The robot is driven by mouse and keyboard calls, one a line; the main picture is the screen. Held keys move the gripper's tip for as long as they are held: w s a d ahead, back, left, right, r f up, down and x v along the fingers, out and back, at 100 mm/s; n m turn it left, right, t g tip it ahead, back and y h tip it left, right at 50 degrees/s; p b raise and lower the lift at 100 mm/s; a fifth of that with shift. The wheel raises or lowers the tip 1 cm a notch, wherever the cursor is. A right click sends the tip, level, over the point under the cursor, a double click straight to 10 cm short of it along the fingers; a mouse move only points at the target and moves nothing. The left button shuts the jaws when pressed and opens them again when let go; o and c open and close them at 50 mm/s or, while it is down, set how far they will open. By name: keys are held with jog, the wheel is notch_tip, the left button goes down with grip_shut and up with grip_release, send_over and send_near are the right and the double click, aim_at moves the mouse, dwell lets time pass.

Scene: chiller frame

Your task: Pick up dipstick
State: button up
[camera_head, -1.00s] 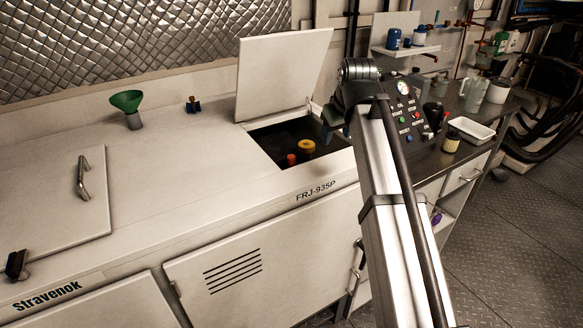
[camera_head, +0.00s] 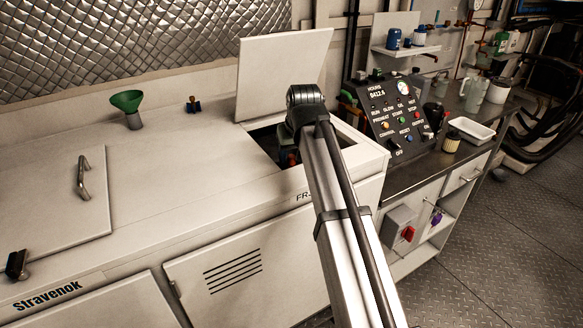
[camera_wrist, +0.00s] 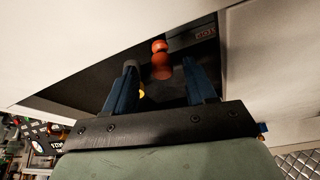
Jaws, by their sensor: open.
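An orange-red knobbed piece (camera_wrist: 160,60), which looks like the dipstick's handle, stands in the dark hatch opening. In the wrist view it shows between and beyond my gripper's (camera_wrist: 159,64) two blue fingers, which are apart with nothing held. Whether the fingers reach around it I cannot tell. In the head view my gripper (camera_head: 288,156) is partly seen at the hatch opening (camera_head: 262,142), and my arm hides most of the inside. A small part of a yellow cap (camera_wrist: 141,92) shows beside the left finger in the wrist view.
A raised hatch lid (camera_head: 282,78) stands behind the opening, and the opening's edges are close around my gripper. A control panel (camera_head: 396,115) stands to the right. A green funnel (camera_head: 127,101) sits on the casing top at left.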

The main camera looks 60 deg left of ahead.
aim_at(291, 164)
jog(key=shift+x, duration=3)
jog(key=shift+s, duration=0.1)
grip_shut()
jog(key=shift+r, duration=0.15)
